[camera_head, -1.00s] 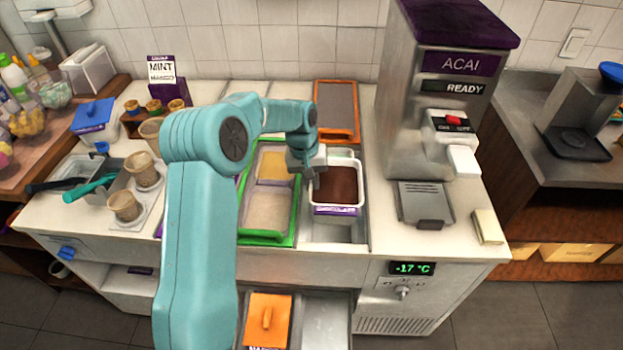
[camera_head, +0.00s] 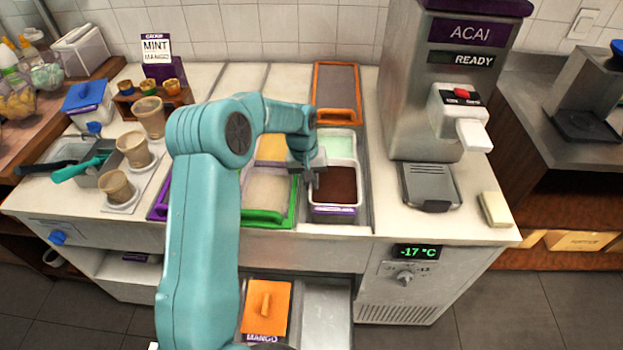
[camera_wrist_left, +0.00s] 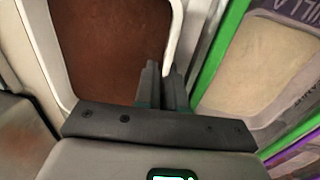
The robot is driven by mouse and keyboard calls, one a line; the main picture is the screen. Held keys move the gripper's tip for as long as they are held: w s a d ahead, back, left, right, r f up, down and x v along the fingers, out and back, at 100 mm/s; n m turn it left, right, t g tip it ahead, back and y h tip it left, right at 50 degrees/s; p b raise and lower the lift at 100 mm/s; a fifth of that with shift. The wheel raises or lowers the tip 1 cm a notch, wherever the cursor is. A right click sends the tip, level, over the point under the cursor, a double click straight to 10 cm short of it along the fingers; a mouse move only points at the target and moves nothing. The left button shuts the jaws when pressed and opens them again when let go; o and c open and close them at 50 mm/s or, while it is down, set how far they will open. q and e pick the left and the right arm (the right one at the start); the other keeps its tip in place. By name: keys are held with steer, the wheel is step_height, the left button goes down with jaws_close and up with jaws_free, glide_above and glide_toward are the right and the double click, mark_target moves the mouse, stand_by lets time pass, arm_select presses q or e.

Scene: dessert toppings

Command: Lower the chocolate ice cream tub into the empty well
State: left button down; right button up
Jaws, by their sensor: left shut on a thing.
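The chocolate ice cream tub (camera_head: 334,209), white-rimmed with dark brown filling and a purple front label, is over the front well on the right side of the counter. It also shows in the wrist view (camera_wrist_left: 115,45). My left gripper (camera_head: 316,172) is shut on the tub's left rim; its fingers (camera_wrist_left: 163,85) pinch the white edge in the wrist view. The tub covers most of the well (camera_head: 338,230), whose front edge still shows. I cannot tell whether the tub is fully seated. My right gripper is not in view.
A pale green tub (camera_head: 337,143) sits behind the chocolate one. A green-framed opening (camera_head: 268,217) with yellow and beige tubs lies to the left. The acai machine (camera_head: 440,100) stands to the right. An orange-framed lid (camera_head: 337,90) lies behind.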

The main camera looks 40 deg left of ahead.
arm_select(q)
steer(key=shift+f+b, duration=1.55)
steer(key=shift+f, duration=0.75)
steer(key=c, duration=1.1)
jaws_free()
steer(key=shift+c, duration=0.2)
steer(key=shift+s+f, duration=0.15)
